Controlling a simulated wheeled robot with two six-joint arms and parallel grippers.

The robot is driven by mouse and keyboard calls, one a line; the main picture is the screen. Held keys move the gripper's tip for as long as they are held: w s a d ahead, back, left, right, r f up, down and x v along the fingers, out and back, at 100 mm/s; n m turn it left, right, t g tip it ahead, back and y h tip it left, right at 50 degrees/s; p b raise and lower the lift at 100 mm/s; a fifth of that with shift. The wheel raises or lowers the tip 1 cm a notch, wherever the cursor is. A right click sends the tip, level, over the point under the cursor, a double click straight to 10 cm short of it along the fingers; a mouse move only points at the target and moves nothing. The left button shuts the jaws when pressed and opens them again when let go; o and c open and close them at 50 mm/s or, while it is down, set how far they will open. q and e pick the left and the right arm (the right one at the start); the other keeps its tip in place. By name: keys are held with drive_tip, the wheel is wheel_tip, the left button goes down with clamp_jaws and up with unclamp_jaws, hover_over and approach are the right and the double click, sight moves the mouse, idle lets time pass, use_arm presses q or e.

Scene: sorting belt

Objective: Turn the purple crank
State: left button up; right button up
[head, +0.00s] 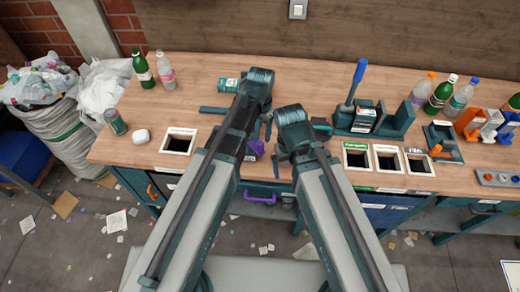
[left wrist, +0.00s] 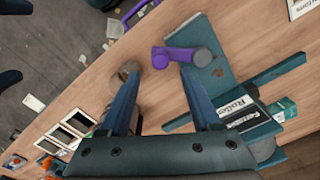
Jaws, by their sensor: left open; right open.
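The purple crank (left wrist: 182,55) shows in the left wrist view, mounted on a dark teal plate (left wrist: 215,75) beside a "Roller" label. In the head view only a little of the purple crank (head: 258,148) shows beside my left arm. My left gripper (left wrist: 157,72) is open and empty over the bench, its fingertips close to the crank's handle end; whether they touch it is unclear. In the head view my left gripper (head: 262,126) is mostly hidden by its own arm. My right gripper (head: 292,122) is to the right and open, its fingers largely hidden.
The wooden bench (head: 210,75) has several square openings with white rims, one left of my arms (head: 180,140) and others to the right. A teal device with a blue lever (head: 355,85) stands at right. Bottles (head: 440,93) stand at the back right. A can (head: 115,122) stands at left.

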sight(260, 143)
use_arm(q)
wheel_tip(260, 143, down, 7)
drive_tip(key=b, duration=0.6)
drive_tip(key=shift+f, duration=0.2)
clamp_jaws()
idle(1.0)
